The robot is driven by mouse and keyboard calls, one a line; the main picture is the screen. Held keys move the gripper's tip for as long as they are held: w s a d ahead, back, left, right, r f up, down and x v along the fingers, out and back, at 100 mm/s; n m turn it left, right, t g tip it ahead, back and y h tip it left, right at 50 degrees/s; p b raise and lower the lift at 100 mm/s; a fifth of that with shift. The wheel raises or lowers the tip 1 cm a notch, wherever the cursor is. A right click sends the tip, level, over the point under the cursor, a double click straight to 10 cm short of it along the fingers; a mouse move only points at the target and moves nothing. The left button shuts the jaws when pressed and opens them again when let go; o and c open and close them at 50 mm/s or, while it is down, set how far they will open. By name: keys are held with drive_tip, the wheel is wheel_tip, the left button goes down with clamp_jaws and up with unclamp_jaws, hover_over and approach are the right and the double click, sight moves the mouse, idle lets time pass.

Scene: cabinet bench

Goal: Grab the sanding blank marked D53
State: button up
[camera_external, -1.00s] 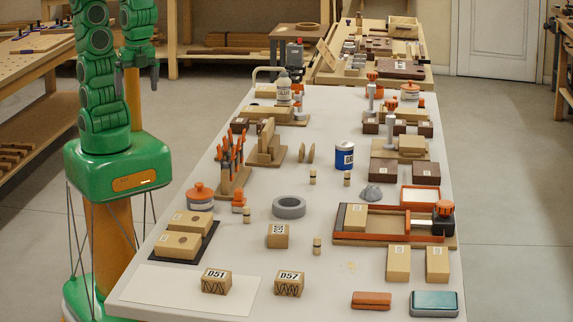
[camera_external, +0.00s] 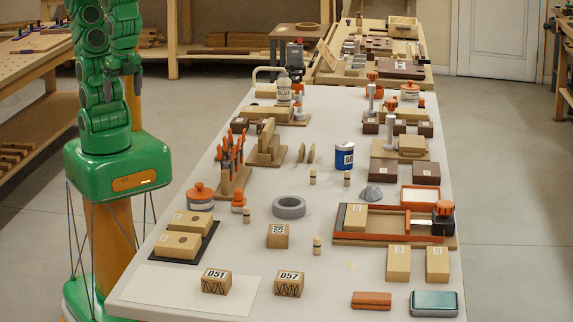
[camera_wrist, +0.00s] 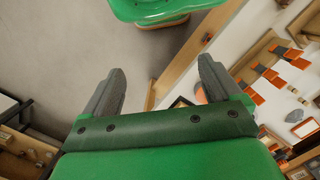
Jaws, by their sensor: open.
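Two blanks near the front of the bench carry readable labels: D51 (camera_external: 216,282) on a white sheet, and D57 (camera_external: 289,284) to its right. A similar blank (camera_external: 278,236) stands behind them with a sideways label on it that I cannot read for certain. No label reading D53 is clear in the external view. My gripper (camera_external: 125,88) is up beside my arm column, left of the bench and well away from the blanks. In the wrist view my gripper (camera_wrist: 160,82) has its two fingers wide apart with nothing between them.
Wooden blocks lie on a dark mat (camera_external: 207,250) at the left. A grey tape ring (camera_external: 277,207), a blue can (camera_external: 344,157) and an orange-framed jig (camera_external: 342,238) stand around the middle. A teal-topped block (camera_external: 434,303) and an orange block (camera_external: 371,300) lie at the front right.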

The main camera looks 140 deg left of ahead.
drive_tip(key=w+a+m+y, duration=0.4)
drive_tip(key=w+a+y, duration=0.7)
drive_tip(key=w+a, duration=1)
drive_tip(key=m+t+y, duration=0.2)
drive_tip(key=m+t, duration=0.7)
drive_tip(key=m, duration=0.8)
hover_over(276, 229)
drive_tip(key=s+a, duration=0.1)
drive_tip(key=s, duration=0.5)
wheel_tip(276, 229, down, 15)
drive_tip(key=w+d+f+m, duration=0.1)
drive_tip(key=f, duration=0.2)
drive_tip(key=w+d+f+m+t+h, duration=0.1)
drive_tip(key=d+f+m, duration=0.1)
drive_tip(key=f, duration=0.1)
drive_tip(key=w+d+f+m+h, duration=0.1)
drive_tip(key=f, duration=0.3)
drive_tip(key=shift+w+d+m, duration=0.1)
drive_tip(key=shift+d+m, duration=0.25)
drive_tip(key=shift+m, duration=0.05)
drive_tip(key=shift+h, duration=0.3)
drive_tip(key=shift+x, duration=3.3)
drive_tip(key=shift+w+a+f, duration=0.3)
drive_tip(key=shift+w+f, duration=0.05)
